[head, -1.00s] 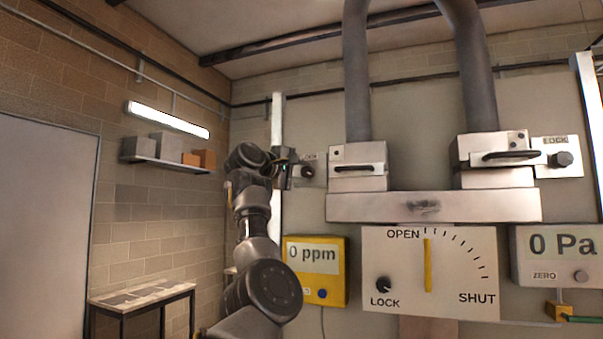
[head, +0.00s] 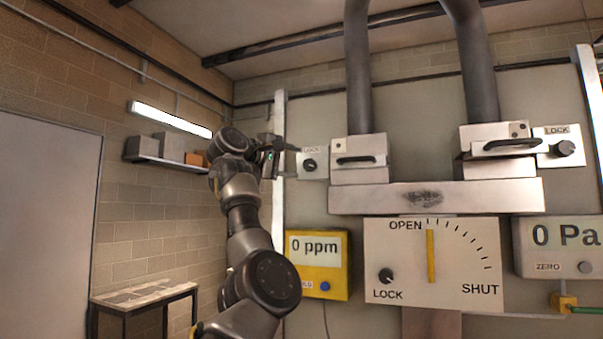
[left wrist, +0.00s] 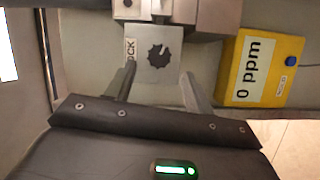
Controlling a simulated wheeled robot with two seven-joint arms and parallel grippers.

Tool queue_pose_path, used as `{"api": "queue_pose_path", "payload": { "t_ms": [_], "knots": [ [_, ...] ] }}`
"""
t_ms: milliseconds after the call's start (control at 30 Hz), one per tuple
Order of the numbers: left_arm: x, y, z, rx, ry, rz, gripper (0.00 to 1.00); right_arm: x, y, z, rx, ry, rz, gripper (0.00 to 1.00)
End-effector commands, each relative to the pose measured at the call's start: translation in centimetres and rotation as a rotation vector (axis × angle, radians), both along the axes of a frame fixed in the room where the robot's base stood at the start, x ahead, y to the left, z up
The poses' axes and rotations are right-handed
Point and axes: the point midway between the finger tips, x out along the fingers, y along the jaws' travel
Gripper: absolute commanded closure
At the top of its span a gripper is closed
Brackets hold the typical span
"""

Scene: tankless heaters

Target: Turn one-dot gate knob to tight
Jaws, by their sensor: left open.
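The one-dot gate (head: 359,174) is the left metal box with a dark handle. Its black knob (head: 310,165) sits on a pale plate marked LOCK at the box's left. In the left wrist view the knob (left wrist: 159,56) is a dark, notched disc on the plate, upper middle. My left gripper (head: 290,162) is open and empty, just left of the knob in the head view. In the left wrist view the two fingers (left wrist: 157,80) point at the plate, one to each side of the knob and apart from it. My right gripper is not in view.
A yellow 0 ppm meter (head: 318,265) hangs below the knob. A white OPEN–SHUT dial panel (head: 460,285) with its own LOCK knob is lower right. The two-dot gate (head: 496,169) is farther right. A post (head: 279,105) stands behind my gripper.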

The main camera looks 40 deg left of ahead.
Motion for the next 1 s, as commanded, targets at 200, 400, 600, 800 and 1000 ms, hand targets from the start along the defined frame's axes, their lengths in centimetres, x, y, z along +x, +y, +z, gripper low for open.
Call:
{"api": "queue_pose_path", "payload": {
  "t_ms": [200,400,600,800,1000],
  "knots": [
    [-3.8,0.3,-0.2,0.000,-0.002,0.001,0.47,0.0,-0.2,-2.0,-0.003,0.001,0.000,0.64],
    [-5.2,0.3,0.0,0.002,0.001,-0.001,0.47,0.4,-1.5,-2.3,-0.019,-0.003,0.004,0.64],
    [-5.4,0.3,0.1,0.001,0.002,-0.001,0.47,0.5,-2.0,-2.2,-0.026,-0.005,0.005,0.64],
    [-5.3,0.3,0.1,0.001,0.001,-0.001,0.47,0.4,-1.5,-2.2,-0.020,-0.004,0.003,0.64],
    [-5.2,0.3,-0.1,0.002,0.004,0.001,0.47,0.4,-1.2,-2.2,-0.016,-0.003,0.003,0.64]
  ]
}}
